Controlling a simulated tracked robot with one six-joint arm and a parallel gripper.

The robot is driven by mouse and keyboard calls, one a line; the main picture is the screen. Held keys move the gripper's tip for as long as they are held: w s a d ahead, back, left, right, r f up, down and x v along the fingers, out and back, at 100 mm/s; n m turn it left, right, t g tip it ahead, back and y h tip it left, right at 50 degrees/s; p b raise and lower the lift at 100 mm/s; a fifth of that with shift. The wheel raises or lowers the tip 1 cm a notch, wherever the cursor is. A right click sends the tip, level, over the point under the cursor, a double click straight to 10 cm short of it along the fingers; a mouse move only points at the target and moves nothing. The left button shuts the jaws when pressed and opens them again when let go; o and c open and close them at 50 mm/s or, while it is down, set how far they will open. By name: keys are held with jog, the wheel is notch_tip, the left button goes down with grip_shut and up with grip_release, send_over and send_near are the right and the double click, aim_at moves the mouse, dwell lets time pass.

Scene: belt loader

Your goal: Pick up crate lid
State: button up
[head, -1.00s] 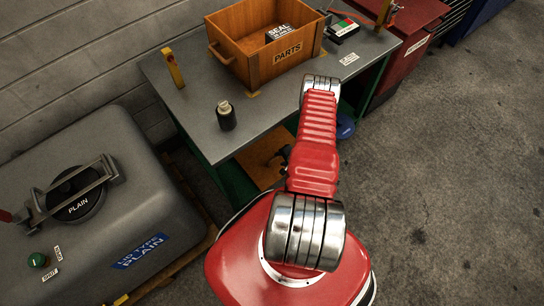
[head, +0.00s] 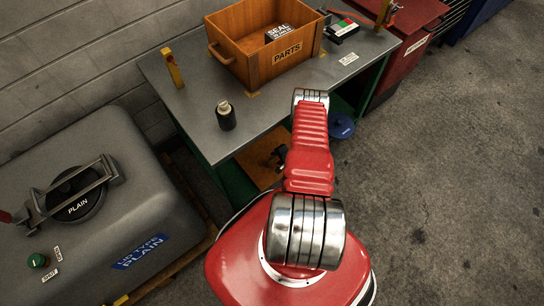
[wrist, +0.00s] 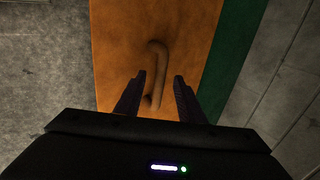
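The crate lid appears to be the orange wooden panel (head: 255,162) low under the workbench in the head view, partly hidden by the bench top and my arm. In the wrist view the orange panel (wrist: 118,45) fills the middle, with a bar handle (wrist: 158,65) of the same colour on it. My gripper (wrist: 160,80) is open, its two dark fingers apart. In this view the handle's near part shows between the fingers. I cannot tell how far off it is. In the head view only a dark bit of my gripper (head: 279,157) shows beside the arm.
The workbench (head: 190,112) carries an open wooden parts crate (head: 232,62), a dark bottle (head: 226,117) and a yellow post (head: 174,69). A blue disc (head: 341,126) is beside the bench. A grey tank (head: 130,170) stands left. Floor at right is clear.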

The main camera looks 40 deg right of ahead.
jog(key=shift+x, duration=0.85)
jog(key=shift+c, duration=0.4)
grip_shut()
dwell(0.8)
